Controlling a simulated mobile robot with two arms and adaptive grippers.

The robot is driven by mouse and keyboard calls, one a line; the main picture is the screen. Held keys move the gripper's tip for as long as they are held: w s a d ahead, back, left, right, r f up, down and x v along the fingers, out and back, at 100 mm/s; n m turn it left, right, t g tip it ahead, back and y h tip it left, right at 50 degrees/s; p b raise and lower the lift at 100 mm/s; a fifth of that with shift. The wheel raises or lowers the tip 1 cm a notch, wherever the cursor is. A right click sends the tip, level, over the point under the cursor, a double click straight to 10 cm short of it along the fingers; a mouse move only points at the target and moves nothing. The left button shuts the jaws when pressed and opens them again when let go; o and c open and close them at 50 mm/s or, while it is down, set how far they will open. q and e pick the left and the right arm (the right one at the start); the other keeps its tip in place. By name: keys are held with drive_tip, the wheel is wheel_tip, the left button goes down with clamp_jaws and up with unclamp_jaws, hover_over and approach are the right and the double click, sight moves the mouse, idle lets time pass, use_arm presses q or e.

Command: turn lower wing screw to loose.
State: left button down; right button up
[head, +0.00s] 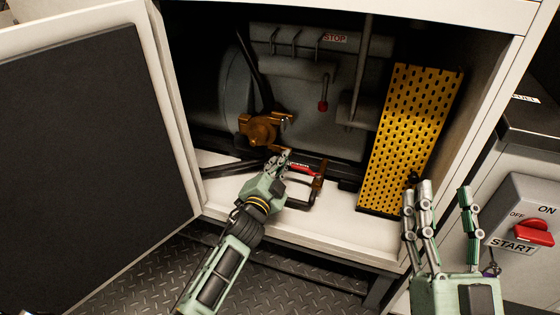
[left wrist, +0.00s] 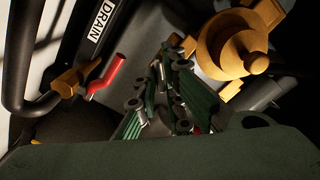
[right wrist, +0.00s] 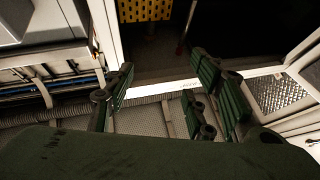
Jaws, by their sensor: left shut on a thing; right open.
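My left gripper (head: 279,160) is inside the open cabinet, just below a brass-orange fitting (head: 262,130) and beside a red handle (head: 302,170). In the left wrist view its fingers (left wrist: 170,85) are drawn together; what they grip is hidden between them. The brass fitting (left wrist: 235,45) is to their right and the red handle (left wrist: 107,75) to their left. A small dark knob (head: 413,179) is at the right edge of the yellow perforated panel (head: 405,140); I cannot tell whether it is the lower wing screw. My right gripper (head: 447,190) is open and empty in front of the cabinet.
The cabinet door (head: 80,150) stands open at left. A "DRAIN" label (left wrist: 98,27) is near the red handle. A grey control box (head: 520,215) with a red switch is at right. Bent pipes crowd the left gripper; the plate floor (head: 130,280) in front is clear.

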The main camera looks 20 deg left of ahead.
drive_tip(key=s+d+f+g+h+p, duration=0.1)
drive_tip(key=d+f+g+h+p, duration=0.1)
drive_tip(key=f+g, duration=0.6)
drive_tip(key=s+d+f+g+h+p, duration=0.1)
drive_tip(key=f+g+h+p, duration=0.15)
drive_tip(key=f, duration=0.95)
use_arm(q)
drive_tip(key=shift+f+n+p, duration=0.1)
drive_tip(key=shift+n+p, duration=0.5)
drive_tip(key=shift+n, duration=4.1)
use_arm(e)
drive_tip(key=s+d+f+g, duration=0.3)
drive_tip(key=s+f+g, duration=0.2)
drive_tip(key=s, duration=0.2)
drive_tip(key=shift+f+m+h, duration=0.3)
drive_tip(key=shift+m+h, duration=0.05)
drive_tip(key=shift+m, duration=0.05)
drive_tip(key=shift+g, duration=0.25)
use_arm(q)
drive_tip(key=c, duration=1.9)
unclamp_jaws()
drive_tip(key=shift+o, duration=0.2)
